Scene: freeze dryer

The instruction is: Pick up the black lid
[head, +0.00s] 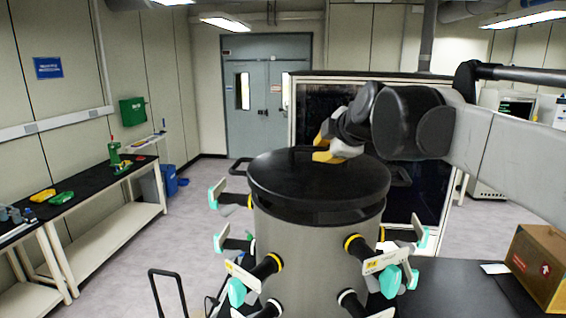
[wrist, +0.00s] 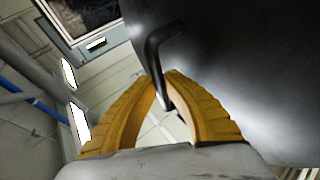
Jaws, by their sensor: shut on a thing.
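The black lid (head: 320,185) is a round disc at the top of the grey cylindrical drum (head: 315,265) in the head view. A dark band shows below its rim, and I cannot tell whether the lid is raised off the drum. In the wrist view the lid's dark surface (wrist: 240,60) fills the right side. Its black bar handle (wrist: 158,50) runs down between the yellow fingers. My gripper (head: 325,152) is at the far side of the lid's top and is shut on the handle; it also shows in the wrist view (wrist: 166,88). My arm partly hides the grip.
Several valve ports with teal knobs (head: 237,292) stick out around the drum. A cardboard box (head: 541,268) stands on the dark table (head: 450,285) at right. A black-topped bench (head: 85,186) with small tools stands at left. Open floor lies between bench and drum.

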